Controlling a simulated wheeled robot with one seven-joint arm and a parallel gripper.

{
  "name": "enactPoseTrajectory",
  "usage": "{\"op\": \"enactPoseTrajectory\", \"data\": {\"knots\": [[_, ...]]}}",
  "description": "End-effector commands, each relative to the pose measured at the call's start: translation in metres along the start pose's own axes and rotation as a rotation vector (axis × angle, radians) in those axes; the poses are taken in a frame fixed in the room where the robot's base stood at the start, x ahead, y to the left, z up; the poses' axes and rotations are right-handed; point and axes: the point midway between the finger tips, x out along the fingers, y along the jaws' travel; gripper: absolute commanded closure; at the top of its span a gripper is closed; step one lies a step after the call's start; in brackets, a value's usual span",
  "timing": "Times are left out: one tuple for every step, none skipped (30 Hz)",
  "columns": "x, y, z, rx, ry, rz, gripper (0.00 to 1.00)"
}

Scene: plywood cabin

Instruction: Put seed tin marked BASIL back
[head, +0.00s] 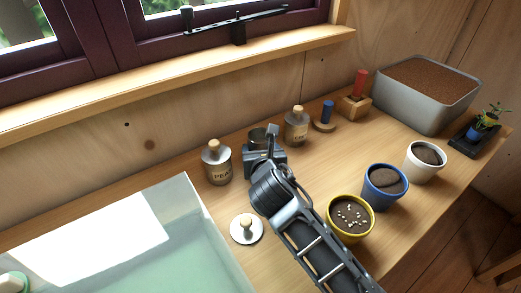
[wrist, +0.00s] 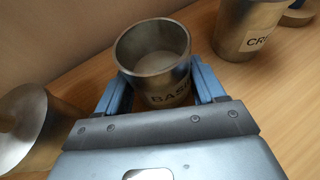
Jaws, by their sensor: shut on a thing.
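The seed tin marked BASIL (wrist: 160,72) is a grey metal tin with no lid, upright between the fingers of my gripper (wrist: 160,92) in the wrist view. Its label is partly hidden behind the gripper body. In the head view the tin (head: 258,137) shows just beyond my gripper (head: 264,158), near the back wall, between the PEAS tin and another tin. My gripper is shut on it. I cannot tell whether its base touches the bench. A round metal lid with a wooden knob (head: 246,229) lies on the bench, nearer and left of my gripper.
A PEAS tin (head: 218,168) stands left and a lidded tin (head: 297,128) right. Yellow (head: 349,228), blue (head: 385,187) and white (head: 425,162) pots line the bench's front right. A soil tub (head: 420,98) stands at the back right. A pale glassy basin (head: 130,235) fills the left.

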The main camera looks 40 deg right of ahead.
Motion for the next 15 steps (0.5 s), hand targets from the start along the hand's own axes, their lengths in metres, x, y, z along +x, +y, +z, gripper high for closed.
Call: {"op": "enactPoseTrajectory", "data": {"knots": [[-0.0001, 0.0001, 0.0007, 0.0, -0.001, 0.0, 0.67], [-0.0001, 0.0, 0.0006, 0.0, -0.001, 0.0, 0.67], [0.0001, 0.0, 0.0002, 0.0, -0.001, 0.0, 0.67], [0.0003, 0.0, -0.0006, 0.0, 0.0, 0.0, 0.67], [0.0007, 0.0, -0.0014, -0.001, 0.0, 0.0, 0.67], [0.0009, -0.0001, -0.0021, -0.001, 0.001, -0.001, 0.29], [0.0009, -0.0001, -0.002, 0.0, 0.0, -0.001, 0.27], [0.0008, -0.0001, -0.0019, 0.0, 0.0, -0.001, 0.24], [0.0008, -0.0001, -0.0019, 0.0, 0.0, -0.001, 0.2], [0.0008, -0.0001, -0.0019, 0.0, 0.0, -0.001, 0.17], [0.0008, -0.0001, -0.0019, 0.0, 0.0, 0.0, 0.14], [0.0008, -0.0001, -0.0018, 0.0, 0.0, 0.0, 0.1], [0.0008, -0.0002, -0.0018, 0.0, 0.0, 0.0, 0.07], [0.0008, -0.0002, -0.0018, 0.0, 0.0, 0.0, 0.05], [0.0008, -0.0001, -0.0017, 0.0, 0.0, 0.0, 0.05]]}}
